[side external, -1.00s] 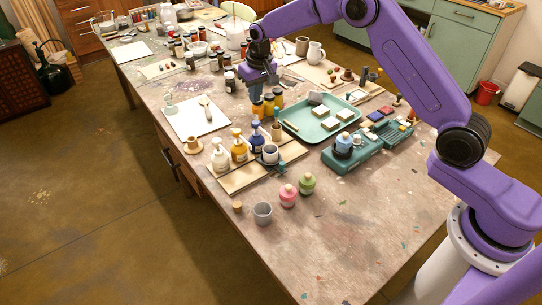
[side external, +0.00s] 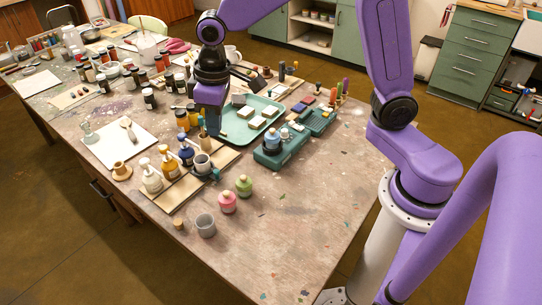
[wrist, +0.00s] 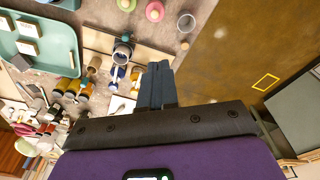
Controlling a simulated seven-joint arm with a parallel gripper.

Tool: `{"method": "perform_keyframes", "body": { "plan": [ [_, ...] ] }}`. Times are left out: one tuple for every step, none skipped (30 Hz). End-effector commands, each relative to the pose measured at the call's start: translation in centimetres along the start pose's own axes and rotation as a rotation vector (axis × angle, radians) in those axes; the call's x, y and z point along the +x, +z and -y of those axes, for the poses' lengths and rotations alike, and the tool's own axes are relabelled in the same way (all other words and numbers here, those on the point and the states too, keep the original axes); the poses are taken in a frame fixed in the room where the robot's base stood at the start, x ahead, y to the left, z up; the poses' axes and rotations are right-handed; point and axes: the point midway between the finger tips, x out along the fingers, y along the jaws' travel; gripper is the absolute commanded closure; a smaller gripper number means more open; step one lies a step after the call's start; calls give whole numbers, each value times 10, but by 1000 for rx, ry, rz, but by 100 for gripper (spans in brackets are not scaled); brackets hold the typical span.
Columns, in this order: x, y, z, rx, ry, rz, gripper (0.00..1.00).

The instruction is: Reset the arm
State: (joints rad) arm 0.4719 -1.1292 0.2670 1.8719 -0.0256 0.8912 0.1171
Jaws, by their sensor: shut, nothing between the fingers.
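My gripper (side external: 212,124) is shut and empty. In the side view it hangs over the table, by the left edge of the teal tray (side external: 234,137) and behind the pump bottles. In the wrist view the two dark fingers (wrist: 155,85) lie together, with no object between them. The tray also shows at the upper left of the wrist view (wrist: 62,57). I cannot tell the exact height of the fingertips above the table.
A wooden board holds a white pump bottle (side external: 150,178), an amber one (side external: 170,166), a blue one (side external: 186,155) and a grey mug (side external: 202,165). Amber jars (side external: 182,120) stand close left of my gripper. A pink jar (side external: 228,203) and a grey cup (side external: 205,226) stand in front. The front right tabletop is clear.

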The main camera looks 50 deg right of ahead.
Motion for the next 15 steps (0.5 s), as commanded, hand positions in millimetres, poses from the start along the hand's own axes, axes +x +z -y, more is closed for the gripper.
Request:
{"method": "perform_keyframes", "body": {
  "plan": [
    [-7,20,9,-42,-5,4,100],
    [-10,31,13,-66,-8,7,100],
    [-13,46,18,-97,-12,12,100],
    [-15,58,22,-122,-14,15,100],
    [-18,69,26,-146,-17,18,100],
    [-20,85,30,-178,-20,23,100],
    [-22,97,33,-203,-23,26,100],
    [-24,109,35,-226,-25,29,100],
    [-26,125,38,-258,-28,34,100],
    [-27,137,40,-284,-30,38,100],
    [-28,149,41,-308,-32,41,100],
    [-29,165,42,-339,-34,46,100],
    [-29,177,43,-363,-36,50,100],
    [-30,188,43,-384,-38,53,100],
    [-30,202,44,-413,-40,57,100]
  ]
}}
